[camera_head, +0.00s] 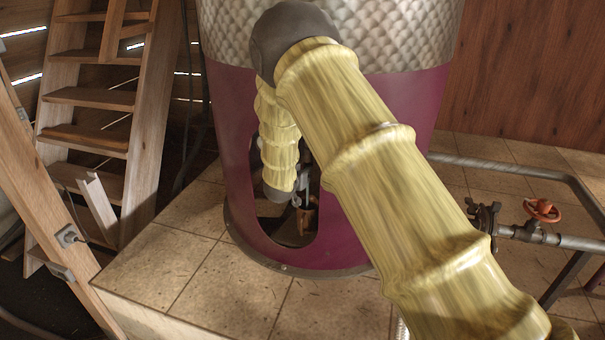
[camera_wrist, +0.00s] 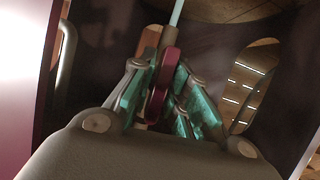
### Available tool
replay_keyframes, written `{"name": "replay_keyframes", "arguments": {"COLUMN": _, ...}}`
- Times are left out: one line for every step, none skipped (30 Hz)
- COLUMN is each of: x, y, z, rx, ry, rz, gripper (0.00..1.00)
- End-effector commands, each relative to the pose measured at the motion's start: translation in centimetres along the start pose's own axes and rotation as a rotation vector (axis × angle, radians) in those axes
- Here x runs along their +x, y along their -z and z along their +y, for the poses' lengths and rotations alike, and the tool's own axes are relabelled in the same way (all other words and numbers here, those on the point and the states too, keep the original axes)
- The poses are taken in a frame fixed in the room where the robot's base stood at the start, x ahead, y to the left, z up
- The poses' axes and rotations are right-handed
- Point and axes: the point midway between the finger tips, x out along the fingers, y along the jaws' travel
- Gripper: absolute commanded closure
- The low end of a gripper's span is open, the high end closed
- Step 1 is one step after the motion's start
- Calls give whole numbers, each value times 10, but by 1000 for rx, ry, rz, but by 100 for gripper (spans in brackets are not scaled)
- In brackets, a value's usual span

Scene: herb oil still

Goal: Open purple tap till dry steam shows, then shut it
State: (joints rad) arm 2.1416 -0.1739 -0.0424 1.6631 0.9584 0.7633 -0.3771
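The purple tap's handle (camera_wrist: 158,95) shows as a magenta bar in the wrist view, roughly upright in the picture. My gripper (camera_wrist: 160,85) has its teal-padded fingers on either side of this handle, very close to it. I cannot tell whether both pads press on it. Above the handle are a tan stem and a thin pale-blue rod or streak (camera_wrist: 177,12); I cannot tell whether it is steam. In the head view my arm reaches through the opening in the purple still base (camera_head: 232,130), and my gripper (camera_head: 305,208) is mostly hidden there.
A pipe with an orange-red handwheel (camera_head: 541,210) runs at the right. A wooden ladder (camera_head: 150,120) stands at the left. The tiled plinth (camera_head: 190,255) is bare in front.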

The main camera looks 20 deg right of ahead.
Motion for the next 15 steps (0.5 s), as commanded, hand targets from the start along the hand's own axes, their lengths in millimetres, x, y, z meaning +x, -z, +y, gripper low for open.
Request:
{"name": "replay_keyframes", "arguments": {"x": 0, "y": 0, "z": 0, "rx": 0, "ry": 0, "rz": 0, "gripper": 69}}
{"name": "replay_keyframes", "arguments": {"x": 0, "y": 0, "z": 0, "rx": 1, "ry": 0, "rz": 0, "gripper": 66}}
{"name": "replay_keyframes", "arguments": {"x": 0, "y": 0, "z": 0, "rx": 1, "ry": 0, "rz": 1, "gripper": 66}}
{"name": "replay_keyframes", "arguments": {"x": 0, "y": 0, "z": 0, "rx": 1, "ry": 0, "rz": 1, "gripper": 66}}
{"name": "replay_keyframes", "arguments": {"x": 0, "y": 1, "z": 0, "rx": 1, "ry": 0, "rz": 1, "gripper": 66}}
{"name": "replay_keyframes", "arguments": {"x": 0, "y": 1, "z": 0, "rx": 2, "ry": 0, "rz": 1, "gripper": 66}}
{"name": "replay_keyframes", "arguments": {"x": 0, "y": 1, "z": 0, "rx": 2, "ry": 0, "rz": 1, "gripper": 66}}
{"name": "replay_keyframes", "arguments": {"x": 0, "y": 1, "z": 0, "rx": 2, "ry": 0, "rz": 1, "gripper": 66}}
{"name": "replay_keyframes", "arguments": {"x": 0, "y": 1, "z": 0, "rx": 2, "ry": 0, "rz": 2, "gripper": 66}}
{"name": "replay_keyframes", "arguments": {"x": 0, "y": 1, "z": 0, "rx": 2, "ry": 1, "rz": 2, "gripper": 66}}
{"name": "replay_keyframes", "arguments": {"x": 0, "y": 1, "z": 0, "rx": 2, "ry": 1, "rz": 2, "gripper": 66}}
{"name": "replay_keyframes", "arguments": {"x": -2, "y": 2, "z": -1, "rx": 2, "ry": 1, "rz": 2, "gripper": 66}}
{"name": "replay_keyframes", "arguments": {"x": -3, "y": 2, "z": -1, "rx": 2, "ry": 1, "rz": 2, "gripper": 66}}
{"name": "replay_keyframes", "arguments": {"x": -5, "y": 2, "z": -1, "rx": 2, "ry": 1, "rz": 2, "gripper": 66}}
{"name": "replay_keyframes", "arguments": {"x": -8, "y": 2, "z": -1, "rx": 2, "ry": 1, "rz": 2, "gripper": 66}}
